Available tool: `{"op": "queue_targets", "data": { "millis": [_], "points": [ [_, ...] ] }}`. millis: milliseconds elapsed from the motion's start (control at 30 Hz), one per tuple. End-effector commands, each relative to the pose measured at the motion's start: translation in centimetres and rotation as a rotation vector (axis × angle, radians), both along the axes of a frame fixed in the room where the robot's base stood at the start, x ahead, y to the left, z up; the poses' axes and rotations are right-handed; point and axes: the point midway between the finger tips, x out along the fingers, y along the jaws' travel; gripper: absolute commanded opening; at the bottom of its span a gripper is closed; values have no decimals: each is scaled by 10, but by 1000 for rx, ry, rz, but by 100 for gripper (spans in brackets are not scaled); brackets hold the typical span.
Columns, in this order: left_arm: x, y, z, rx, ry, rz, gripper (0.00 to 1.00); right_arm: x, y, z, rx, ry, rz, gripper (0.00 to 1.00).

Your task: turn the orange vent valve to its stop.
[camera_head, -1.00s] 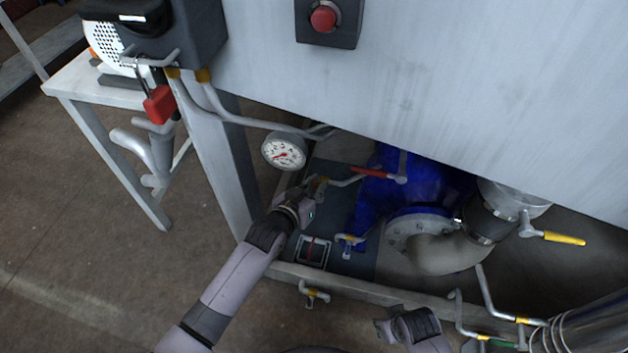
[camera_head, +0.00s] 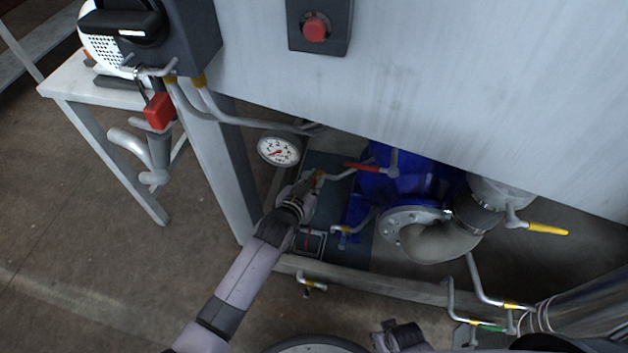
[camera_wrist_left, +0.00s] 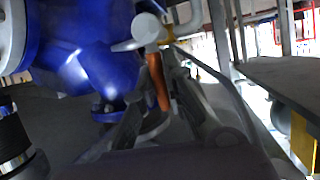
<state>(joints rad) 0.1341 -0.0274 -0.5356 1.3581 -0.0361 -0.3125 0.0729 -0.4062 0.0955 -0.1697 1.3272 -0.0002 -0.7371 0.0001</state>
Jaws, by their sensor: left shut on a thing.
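The orange vent valve handle (camera_wrist_left: 158,84) shows in the left wrist view between the two dark fingers of my left gripper (camera_wrist_left: 160,78), below a round pale pipe end. The fingers are closed on the handle. In the head view my left gripper (camera_head: 309,186) is at the small pipe under the gauge, left of the blue pump; it hides most of the valve there. My right gripper (camera_head: 398,336) is at the bottom edge of the head view, away from the valve, and its finger opening is not clear.
A pressure gauge (camera_head: 279,149) hangs just above my left gripper. A red-handled valve (camera_head: 364,167) and the blue pump (camera_head: 420,178) are close on the right. A grey frame leg (camera_head: 223,170) stands on the left. The large grey panel (camera_head: 430,80) overhangs from above.

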Motion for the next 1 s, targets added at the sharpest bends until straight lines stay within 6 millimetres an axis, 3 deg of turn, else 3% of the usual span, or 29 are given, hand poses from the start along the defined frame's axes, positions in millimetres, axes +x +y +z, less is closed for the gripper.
{"op": "queue_targets", "data": {
  "millis": [133, 167, 467, 800, 1000],
  "points": [
    [-2, -1, -2, 5, 3, -4, 0, 0, 0, 0, 0, 0, 0, 31],
    [-2, -1, -2, 5, 3, -4, 12, 0, 0, 0, 0, 0, 0, 31],
    [-1, -1, -1, 2, 1, -2, 31, 0, 0, 0, -1, 0, 0, 31],
    [-3, 1, 0, 2, 0, -2, 31, 0, 1, 1, 2, -1, -1, 31],
    [-22, 12, 8, 2, 1, -2, 31, 0, 1, 1, 1, 0, -1, 31]
  ]
}}
